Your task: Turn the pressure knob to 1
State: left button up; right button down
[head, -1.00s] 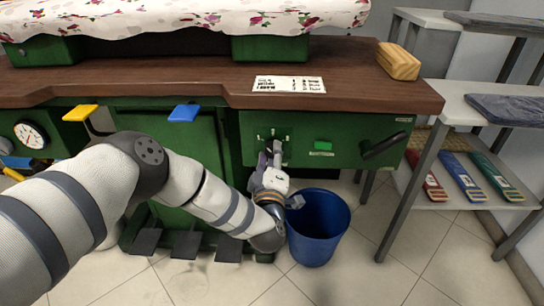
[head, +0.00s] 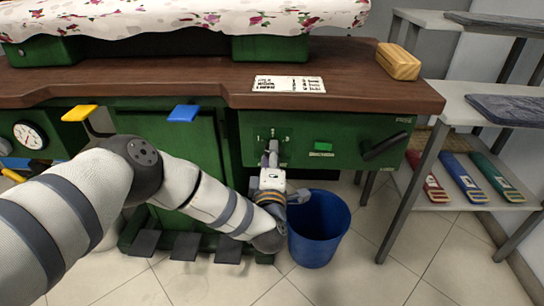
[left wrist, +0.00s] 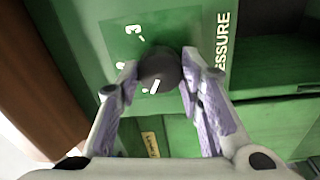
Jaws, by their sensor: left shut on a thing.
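The pressure knob (left wrist: 158,66) is a dark round knob with a short white mark near its lower edge in the left wrist view. It sits on a green panel beside the word PRESSURE. A white 3 shows above left of the knob; the other digits around it are too small or covered to read surely. My left gripper (left wrist: 160,74) has its fingers on either side of the knob and is shut on it. In the head view my left gripper (head: 270,154) reaches the panel from below and largely hides the knob. My right gripper is not in view.
A green button (head: 323,146) and a dark handle (head: 384,146) are right of the knob. A blue bin (head: 320,228) stands below right on the tiled floor. The brown worktop (head: 200,84) overhangs the panel. A grey shelf (head: 505,110) is at the right.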

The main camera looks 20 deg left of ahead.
pick_arm(q)
jog(key=o, duration=1.2)
jog(key=shift+c, duration=0.2)
jog(key=v, duration=1.2)
jog(key=shift+f, duration=0.15)
